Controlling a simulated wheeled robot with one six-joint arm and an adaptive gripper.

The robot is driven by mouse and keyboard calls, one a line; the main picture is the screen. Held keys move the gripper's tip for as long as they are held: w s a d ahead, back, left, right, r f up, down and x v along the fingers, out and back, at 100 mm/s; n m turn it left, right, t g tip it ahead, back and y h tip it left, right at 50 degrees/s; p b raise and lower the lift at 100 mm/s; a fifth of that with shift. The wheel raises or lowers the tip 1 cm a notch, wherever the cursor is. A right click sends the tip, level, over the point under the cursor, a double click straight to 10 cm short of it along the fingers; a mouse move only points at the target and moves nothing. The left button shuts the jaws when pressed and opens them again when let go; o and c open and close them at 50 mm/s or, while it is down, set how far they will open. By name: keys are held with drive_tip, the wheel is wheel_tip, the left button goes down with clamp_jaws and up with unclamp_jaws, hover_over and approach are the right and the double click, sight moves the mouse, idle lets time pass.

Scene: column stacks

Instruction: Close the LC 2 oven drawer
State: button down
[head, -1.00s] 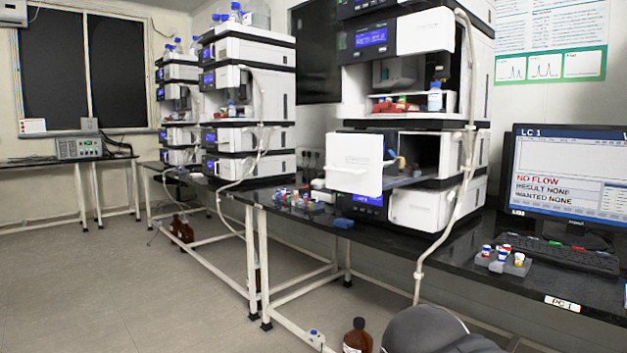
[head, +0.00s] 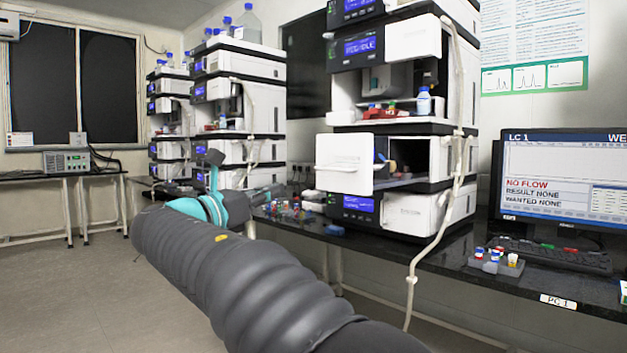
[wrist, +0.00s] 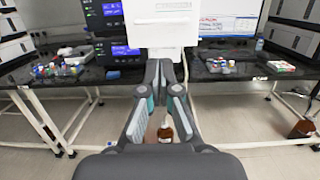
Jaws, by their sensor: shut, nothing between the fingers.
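A white oven drawer with a front panel and handle (head: 344,164) stands pulled out from the nearest instrument stack (head: 405,215). An open dark compartment shows behind it. No LC 2 label is readable on it. In the wrist view the white front panel (wrist: 160,24) is straight ahead, above my fingertips. My gripper (wrist: 160,64) is shut and empty, and appears apart from the panel. In the head view my arm reaches out to the left of the nearest stack, and the fingers there are hard to make out.
Two more stacks (head: 236,95) stand farther back. A rack of coloured vials (head: 285,210) and a blue item (head: 334,229) lie on the black bench before the drawer. A monitor (head: 565,185) reading LC 1 and a vial tray (head: 496,262) are at right. A brown bottle (wrist: 165,130) stands on the floor.

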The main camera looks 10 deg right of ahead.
approach(326, 169)
drive_tip(key=x, duration=0.7)
drive_tip(key=shift+d, duration=0.1)
idle(0.4)
